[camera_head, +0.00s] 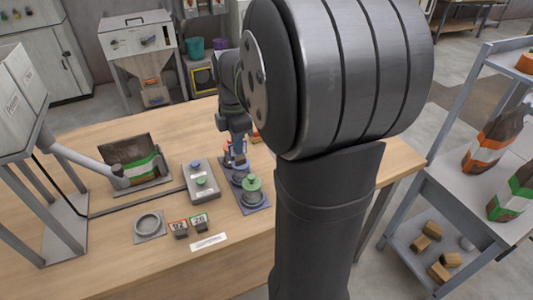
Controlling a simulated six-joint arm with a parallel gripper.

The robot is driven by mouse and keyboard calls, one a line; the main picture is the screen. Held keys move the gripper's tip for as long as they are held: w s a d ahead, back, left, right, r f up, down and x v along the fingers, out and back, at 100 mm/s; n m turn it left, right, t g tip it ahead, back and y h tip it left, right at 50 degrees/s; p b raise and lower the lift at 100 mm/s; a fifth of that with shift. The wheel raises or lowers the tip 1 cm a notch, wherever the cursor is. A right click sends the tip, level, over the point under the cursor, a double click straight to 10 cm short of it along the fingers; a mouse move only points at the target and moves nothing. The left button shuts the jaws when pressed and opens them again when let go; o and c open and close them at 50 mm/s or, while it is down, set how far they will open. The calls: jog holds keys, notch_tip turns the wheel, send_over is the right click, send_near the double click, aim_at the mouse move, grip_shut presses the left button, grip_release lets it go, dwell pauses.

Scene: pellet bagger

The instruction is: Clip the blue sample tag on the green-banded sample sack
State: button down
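A dark brown sack with a green band (142,163) stands in a low holder on the left of the table, beside the spout. Another green-banded sack (515,192) stands on the right shelf. I cannot tell which of them is the sample sack. My gripper (236,147) points down at the middle of the table, over the far end of a blue-grey tray. Small blue parts (236,158) show at its fingers. I cannot tell whether they are the blue tag, or whether the fingers are open or shut. My arm hides part of the table behind and to the right.
A grey control box (200,182) has blue and green buttons. A green-topped round object (252,188) sits on the tray's near end (257,210). A ring (148,224) and number blocks 92 (179,226) and 26 (199,220) lie near the front. A metal spout (90,166) reaches in from the left.

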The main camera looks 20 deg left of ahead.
jog(key=w+a+r, duration=0.1)
jog(key=a+r, duration=0.2)
jog(key=a, duration=0.5)
jog(key=w+a+r, duration=0.2)
jog(key=a, duration=0.6)
notch_tip(320, 180, up, 3)
send_over(146, 134)
jog(key=shift+w+a+f, duration=0.1)
jog(key=shift+a+f, duration=0.05)
jog(key=shift+f, duration=3.6)
jog(key=shift+f, duration=0.6)
jog(key=c, duration=1.5)
grip_release()
jog(key=shift+c, duration=0.2)
jog(key=shift+r, duration=0.1)
jog(key=shift+r, duration=0.15)
notch_tip(146, 134, up, 17)
jog(key=shift+r, duration=0.15)
